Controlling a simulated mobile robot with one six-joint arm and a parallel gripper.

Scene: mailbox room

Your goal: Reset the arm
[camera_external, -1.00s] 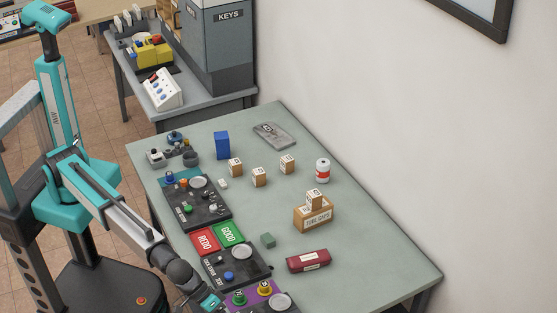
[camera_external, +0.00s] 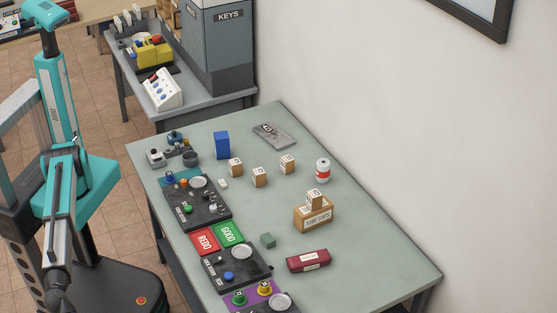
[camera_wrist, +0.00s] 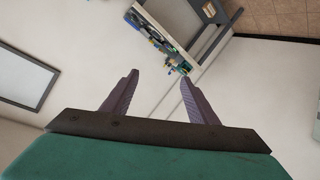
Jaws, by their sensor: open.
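My arm is swung back beside the left side of the table (camera_external: 350,240) in the external view. Its end drops out of the bottom left of that picture, so the gripper is hidden there. In the wrist view my gripper (camera_wrist: 158,92) has its two dark fingers spread wide with nothing between them. Beyond the fingertips are a pale wall or floor surface and a distant bench edge.
On the table are control panels (camera_external: 200,208), red and green pads (camera_external: 229,234), a blue box (camera_external: 222,146), a can (camera_external: 323,170), a tube caps box (camera_external: 313,219) and a dark red case (camera_external: 308,261). A grey key cabinet (camera_external: 220,60) stands behind.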

